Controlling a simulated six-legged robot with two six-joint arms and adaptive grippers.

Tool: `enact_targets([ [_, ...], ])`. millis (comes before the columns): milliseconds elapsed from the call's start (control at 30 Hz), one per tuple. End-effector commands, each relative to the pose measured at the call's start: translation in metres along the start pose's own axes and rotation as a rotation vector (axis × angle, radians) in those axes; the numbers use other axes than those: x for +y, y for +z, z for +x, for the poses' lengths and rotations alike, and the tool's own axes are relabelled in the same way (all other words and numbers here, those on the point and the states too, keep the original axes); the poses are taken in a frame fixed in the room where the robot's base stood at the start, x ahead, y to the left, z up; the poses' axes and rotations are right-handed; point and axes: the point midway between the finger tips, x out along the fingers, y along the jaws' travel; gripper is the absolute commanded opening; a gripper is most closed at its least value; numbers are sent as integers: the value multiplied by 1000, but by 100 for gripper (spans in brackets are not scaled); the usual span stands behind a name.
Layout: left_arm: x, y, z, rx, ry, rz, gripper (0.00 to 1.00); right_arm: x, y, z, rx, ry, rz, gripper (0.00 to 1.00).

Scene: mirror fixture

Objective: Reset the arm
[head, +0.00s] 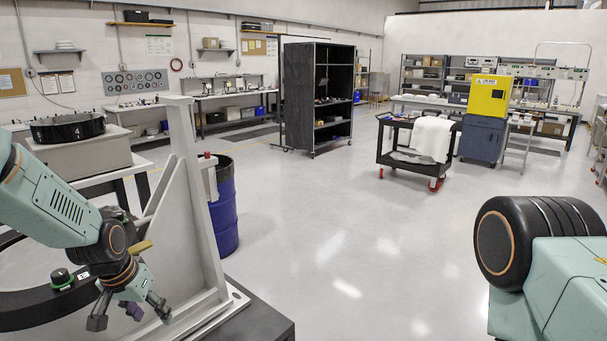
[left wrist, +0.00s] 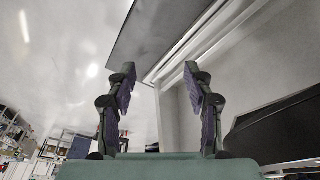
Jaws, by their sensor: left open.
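My left gripper (head: 128,310) hangs at the lower left of the head view, in front of the grey metal mirror fixture (head: 188,215). Its fingers point down and are spread apart. In the left wrist view the two fingers (left wrist: 160,100) stand well apart with nothing between them. The fixture's pale frame edge (left wrist: 215,40) and a dark grey base surface (left wrist: 160,30) show beyond the fingers. My right arm shows only as a black and mint green joint at the lower right of the head view; its gripper is not in view.
A black ring-shaped part (head: 40,305) with a dark knob lies close beside my left gripper. A blue drum (head: 224,210) stands behind the fixture. A black cart (head: 412,158) and a dark shelf rack (head: 318,95) stand further back. The middle floor is clear.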

Motion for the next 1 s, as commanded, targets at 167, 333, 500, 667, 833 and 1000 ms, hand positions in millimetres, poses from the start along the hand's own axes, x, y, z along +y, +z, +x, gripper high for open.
enact_targets([
  [167,44,96,66,-78,12,-27,52,0,0,0,0,0,0,52],
  [333,78,198,98,-146,8,-65,52,0,0,0,0,0,0,52],
  [500,100,292,102,-205,-10,-97,52,0,0,0,-1,0,0,52],
  [667,112,360,88,-252,-34,-117,52,0,0,0,0,0,0,52],
  [833,118,411,72,-283,-58,-130,52,0,0,5,0,0,0,52],
  [1000,116,414,101,-277,-57,-131,52,0,0,33,-1,0,0,52],
])
